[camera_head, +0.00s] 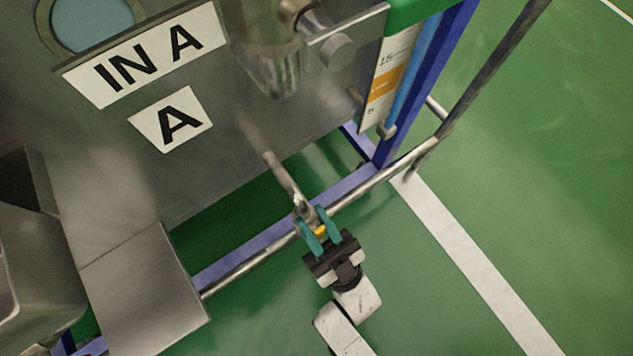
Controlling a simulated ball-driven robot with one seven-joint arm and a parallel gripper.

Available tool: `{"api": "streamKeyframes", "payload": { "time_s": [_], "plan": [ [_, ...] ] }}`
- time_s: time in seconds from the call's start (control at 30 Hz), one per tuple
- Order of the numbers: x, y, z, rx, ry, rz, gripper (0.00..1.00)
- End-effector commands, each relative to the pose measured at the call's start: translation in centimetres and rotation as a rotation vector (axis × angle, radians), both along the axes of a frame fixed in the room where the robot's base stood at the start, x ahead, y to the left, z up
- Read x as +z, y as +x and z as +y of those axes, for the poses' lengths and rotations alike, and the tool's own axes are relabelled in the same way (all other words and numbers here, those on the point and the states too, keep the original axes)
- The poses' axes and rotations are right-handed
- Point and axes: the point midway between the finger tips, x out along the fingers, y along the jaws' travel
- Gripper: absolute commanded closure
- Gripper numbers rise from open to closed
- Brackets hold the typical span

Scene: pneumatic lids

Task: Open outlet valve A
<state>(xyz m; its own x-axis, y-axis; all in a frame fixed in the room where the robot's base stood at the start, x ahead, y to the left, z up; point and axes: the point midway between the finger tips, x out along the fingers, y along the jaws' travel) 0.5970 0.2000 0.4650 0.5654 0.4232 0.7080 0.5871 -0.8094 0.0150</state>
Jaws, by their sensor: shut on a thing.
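My gripper (320,224) is at the lower middle of the head view, with teal fingers on a black body. It is shut on a metal lever (286,182), a slim steel bar that slants up and left from the fingers. A small yellow part (320,231) shows between the fingers. The fingers hide the lever's lower end and most of any valve body there. Above left, a steel panel (235,165) carries a plate marked "A" (173,119) and a plate marked "IN A" (147,52). No label reading outlet is visible.
A horizontal steel rail (245,270) and a blue frame (232,247) run close by my gripper. A steel box (145,290) stands at lower left. A level scale (390,75) and a blue post (415,95) are at upper right. Green floor is free at right.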

Motion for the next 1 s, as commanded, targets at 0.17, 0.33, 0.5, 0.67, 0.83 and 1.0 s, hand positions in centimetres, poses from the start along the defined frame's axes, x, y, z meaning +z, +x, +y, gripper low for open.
{"api": "streamKeyframes", "payload": {
  "time_s": [0.17,0.33,0.5,0.67,0.83,1.0],
  "plan": [
    [-0.2,-0.1,0.1,0.002,-0.006,0.004,0.65],
    [-0.1,0.0,0.1,0.001,-0.004,0.002,0.53],
    [-0.1,0.0,0.1,0.001,-0.002,0.002,0.53],
    [-0.7,-0.5,-0.3,0.001,-0.003,0.003,0.53],
    [-2.8,-2.1,-1.5,0.002,-0.005,0.005,0.53],
    [-5.2,-4.0,-2.9,0.002,-0.005,0.006,0.53]
  ]
}}
